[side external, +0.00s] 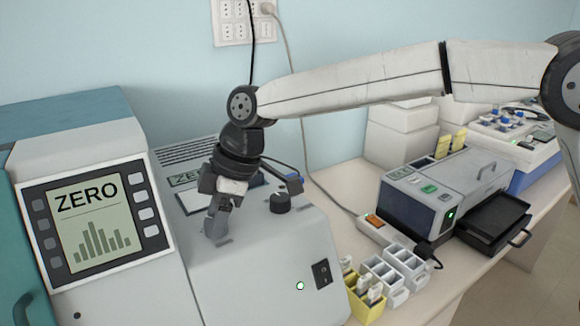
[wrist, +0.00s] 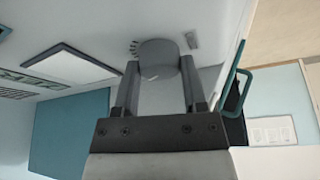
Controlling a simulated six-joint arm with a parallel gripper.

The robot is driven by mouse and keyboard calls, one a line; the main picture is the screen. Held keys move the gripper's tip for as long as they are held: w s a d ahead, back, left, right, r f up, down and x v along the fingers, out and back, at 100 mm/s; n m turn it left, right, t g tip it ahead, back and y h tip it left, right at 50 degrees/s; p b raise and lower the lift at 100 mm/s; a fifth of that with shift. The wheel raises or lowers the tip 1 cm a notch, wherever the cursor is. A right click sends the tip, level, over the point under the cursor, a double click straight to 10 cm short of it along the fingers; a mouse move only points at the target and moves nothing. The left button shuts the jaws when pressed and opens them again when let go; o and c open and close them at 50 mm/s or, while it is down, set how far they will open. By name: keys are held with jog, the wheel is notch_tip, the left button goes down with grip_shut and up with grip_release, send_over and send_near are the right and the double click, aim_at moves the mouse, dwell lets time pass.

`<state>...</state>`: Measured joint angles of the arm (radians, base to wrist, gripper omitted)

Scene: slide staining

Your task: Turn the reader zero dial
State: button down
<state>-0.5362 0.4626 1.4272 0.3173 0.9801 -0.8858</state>
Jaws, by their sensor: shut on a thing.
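The round grey zero dial (wrist: 157,56) sits between my fingertips in the wrist view, with a pale mark on its near edge and scale ticks on its left. My gripper (wrist: 157,70) is shut on the dial, one finger on each side. In the side view my gripper (side external: 216,226) points down at the sloped top of the grey reader (side external: 262,262), and its fingers largely hide the dial. The reader's screen (side external: 88,228) shows "ZERO" above a bar graph.
A dark knob (side external: 281,201) stands on the reader to the right of my gripper. A black switch (side external: 322,274) and a lit green lamp (side external: 300,286) are on its front. Yellow and white slide racks (side external: 384,278) and a grey machine (side external: 440,190) stand to the right.

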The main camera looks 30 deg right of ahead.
dwell(0.5)
jog(key=shift+c, duration=0.7)
grip_release()
jog(key=v, duration=0.7)
jog(key=shift+d+r, duration=0.2)
jog(key=shift+r, duration=0.2)
